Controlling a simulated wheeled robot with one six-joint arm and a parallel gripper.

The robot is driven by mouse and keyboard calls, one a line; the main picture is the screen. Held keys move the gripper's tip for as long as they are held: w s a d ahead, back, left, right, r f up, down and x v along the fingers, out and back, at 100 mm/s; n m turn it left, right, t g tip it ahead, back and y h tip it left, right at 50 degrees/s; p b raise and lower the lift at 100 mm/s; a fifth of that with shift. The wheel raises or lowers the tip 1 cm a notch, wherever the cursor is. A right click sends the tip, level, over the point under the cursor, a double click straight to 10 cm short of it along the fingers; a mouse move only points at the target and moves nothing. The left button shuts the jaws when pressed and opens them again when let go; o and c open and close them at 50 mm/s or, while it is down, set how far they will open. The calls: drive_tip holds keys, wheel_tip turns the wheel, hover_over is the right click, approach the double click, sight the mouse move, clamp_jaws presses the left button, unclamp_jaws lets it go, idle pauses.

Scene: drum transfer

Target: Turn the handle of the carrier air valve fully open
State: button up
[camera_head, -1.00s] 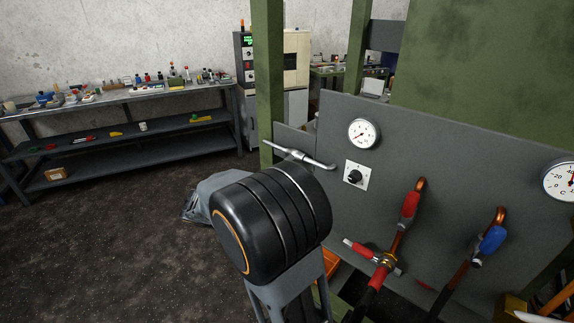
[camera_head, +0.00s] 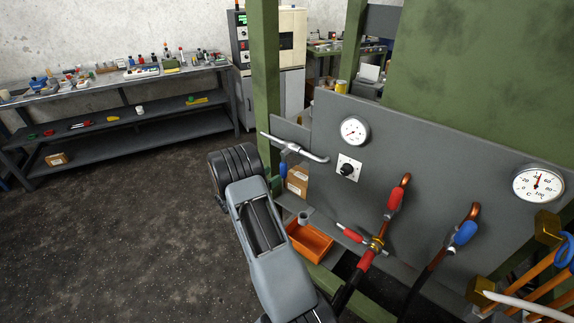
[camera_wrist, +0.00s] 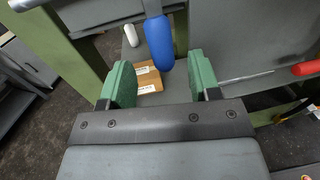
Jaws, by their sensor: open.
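The same pipe (camera_head: 300,152) is at the left end of the grey panel in the head view, where my arm largely hides the handle. My gripper (camera_wrist: 159,62) is open, with its green fingers either side of the handle's lower end in the picture. They do not touch it, and I cannot tell the depth gap. A second valve has a red handle (camera_head: 350,232), also seen at the right of the wrist view (camera_wrist: 307,68). No label shows which is carrier air.
The grey panel (camera_head: 440,165) carries gauges and a black knob (camera_head: 347,170). Red-grip and blue-grip copper pipes stand right of the valve. A cardboard box (camera_head: 297,180) and orange bin (camera_head: 310,242) sit low beside the panel. A green post (camera_head: 265,90) stands close by. Floor at left is clear.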

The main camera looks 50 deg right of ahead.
sight(284, 166)
drive_tip(key=d+p, duration=0.1)
drive_tip(key=d, duration=0.7)
drive_tip(key=shift+s+d+p, duration=0.15)
drive_tip(key=shift+s+p, duration=0.15)
drive_tip(key=shift+s, duration=0.1)
drive_tip(key=shift+c, duration=0.4)
clamp_jaws()
